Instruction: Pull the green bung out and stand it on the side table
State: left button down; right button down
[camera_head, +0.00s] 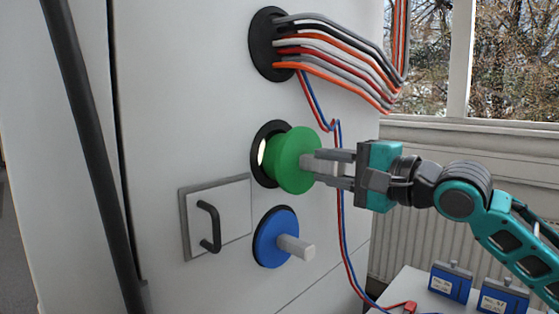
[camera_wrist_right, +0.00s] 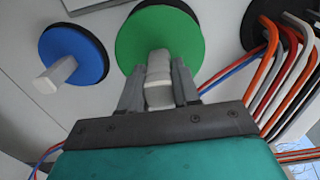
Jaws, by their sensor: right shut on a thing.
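The green bung (camera_head: 296,158) is at the middle of the white cabinet's face, at a round black-rimmed port (camera_head: 262,152). A pale inner edge of the port shows left of the bung, so the bung appears partly out and in front of the rim. My right gripper (camera_head: 318,165) comes from the right and is shut on the bung's grey stem. In the right wrist view the fingers (camera_wrist_right: 158,88) lie on both sides of the stem, and the green disc (camera_wrist_right: 160,42) is beyond them. The side table (camera_head: 408,288) shows at the lower right. My left gripper is not in view.
A blue bung (camera_head: 272,238) with a grey stem sits below the green one. Red and blue cables (camera_head: 341,210) run down just behind my right gripper. A cable bundle (camera_head: 335,50) leaves a port above. Two blue boxes (camera_head: 450,284) stand on the side table, near a red connector.

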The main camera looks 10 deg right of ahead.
jog(key=shift+v, duration=1.1)
jog(key=shift+r, duration=0.2)
